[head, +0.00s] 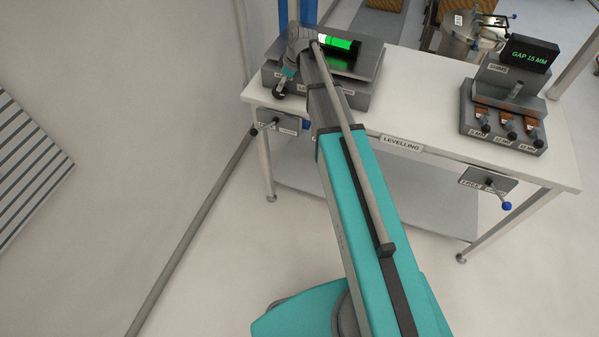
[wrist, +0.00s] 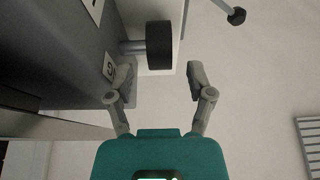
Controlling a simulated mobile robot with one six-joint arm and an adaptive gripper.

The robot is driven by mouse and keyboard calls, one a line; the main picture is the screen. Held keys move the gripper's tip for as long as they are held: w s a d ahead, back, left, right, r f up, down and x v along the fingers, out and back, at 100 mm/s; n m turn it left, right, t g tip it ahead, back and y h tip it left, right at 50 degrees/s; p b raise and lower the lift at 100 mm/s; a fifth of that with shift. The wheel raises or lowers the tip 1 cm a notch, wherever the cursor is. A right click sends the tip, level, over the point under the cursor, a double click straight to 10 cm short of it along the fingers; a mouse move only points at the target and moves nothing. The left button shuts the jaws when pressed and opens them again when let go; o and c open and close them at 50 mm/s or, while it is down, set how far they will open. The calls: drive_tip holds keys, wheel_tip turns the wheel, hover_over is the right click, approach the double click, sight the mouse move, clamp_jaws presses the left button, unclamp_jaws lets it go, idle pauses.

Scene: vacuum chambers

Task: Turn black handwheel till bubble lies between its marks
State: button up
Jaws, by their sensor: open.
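The black handwheel (wrist: 159,46) sits on a short grey shaft from the side of the grey levelling block in the wrist view. My gripper (wrist: 160,80) is open, with one finger to each side of the wheel's line. The fingertips appear just short of the wheel, and nothing is held between them. In the head view my gripper (head: 284,82) is at the block's left front, and it partly hides the handwheel (head: 279,92). The bubble vial (head: 341,44) glows green on top of the block (head: 365,67). My arm covers part of it, and the bubble's place between the marks cannot be told.
The white table (head: 420,109) carries the block. A lever with a black knob (head: 254,131) hangs at its left front edge, and a blue-knobbed lever (head: 506,206) at the right. A grey stand with several handles (head: 503,118) and a "GAP 15 MM" display (head: 530,55) stand at right.

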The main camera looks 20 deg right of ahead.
drive_tip(key=shift+p+v, duration=4.1)
drive_tip(key=shift+v, duration=0.65)
drive_tip(key=s+a+f+m+g+h+b, duration=0.1)
drive_tip(key=s+f+m+b, duration=0.3)
drive_tip(key=s+f+b, duration=0.7)
drive_tip(key=s+a+f+m+g+h+b, duration=0.1)
drive_tip(key=s+f+m+b, duration=0.4)
drive_tip(key=s+f+b, duration=0.7)
drive_tip(key=shift+a+f+m+g+h+b, duration=0.3)
drive_tip(key=shift+a+f+h+b, duration=0.7)
drive_tip(key=shift+f+b, duration=1.6)
drive_tip(key=shift+a+f+y+p, duration=0.25)
drive_tip(key=shift+y+p, duration=0.05)
drive_tip(key=shift+p, duration=0.1)
wheel_tip(320, 180, up, 29)
drive_tip(key=n+p, duration=1)
drive_tip(key=p, duration=1.9)
hover_over(276, 86)
drive_tip(key=shift+r, duration=0.15)
drive_tip(key=shift+f, duration=0.2)
